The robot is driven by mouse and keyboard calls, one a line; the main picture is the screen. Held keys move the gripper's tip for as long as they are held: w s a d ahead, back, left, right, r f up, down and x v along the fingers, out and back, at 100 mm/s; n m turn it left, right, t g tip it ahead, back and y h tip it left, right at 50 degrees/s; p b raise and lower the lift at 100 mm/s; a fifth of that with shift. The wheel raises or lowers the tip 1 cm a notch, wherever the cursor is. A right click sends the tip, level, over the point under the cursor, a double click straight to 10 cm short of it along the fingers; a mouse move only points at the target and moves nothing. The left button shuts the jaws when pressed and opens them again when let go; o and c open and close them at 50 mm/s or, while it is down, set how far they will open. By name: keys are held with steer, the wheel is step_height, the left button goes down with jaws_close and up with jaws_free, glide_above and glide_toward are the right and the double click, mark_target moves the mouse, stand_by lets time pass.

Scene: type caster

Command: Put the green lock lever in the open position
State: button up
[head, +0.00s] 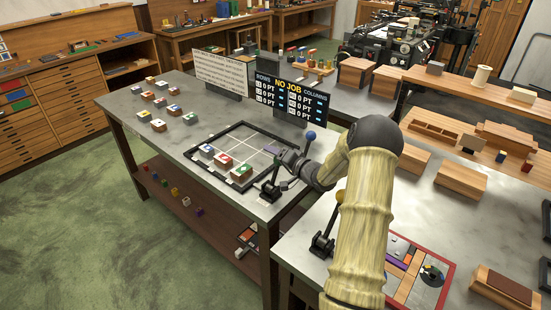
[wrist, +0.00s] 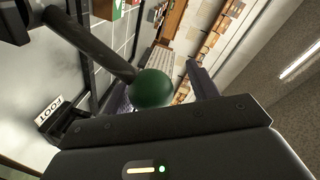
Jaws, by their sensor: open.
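The green lock lever's round knob (wrist: 152,88) shows in the wrist view, on a dark rod coming from the upper left. My gripper (head: 287,161) is open at the near right corner of the black frame (head: 197,166) in the head view. In the wrist view the knob is in front of the gripper body, between the fingers; I cannot tell whether they touch it. In the head view a black lever base (head: 269,191) stands below my gripper, and the green knob is not visible there, apparently hidden by the gripper.
A blue-knobbed lever (head: 310,135) rises just beyond my gripper. A yellow-knobbed lever (head: 322,242) stands on the nearer table. Several colored blocks (head: 222,161) lie in the frame. A dark "NO JOB" board (head: 290,97) stands behind it.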

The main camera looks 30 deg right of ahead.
step_height(320, 180, up, 9)
steer(key=shift+r+b, duration=0.1)
steer(key=shift+b, duration=0.25)
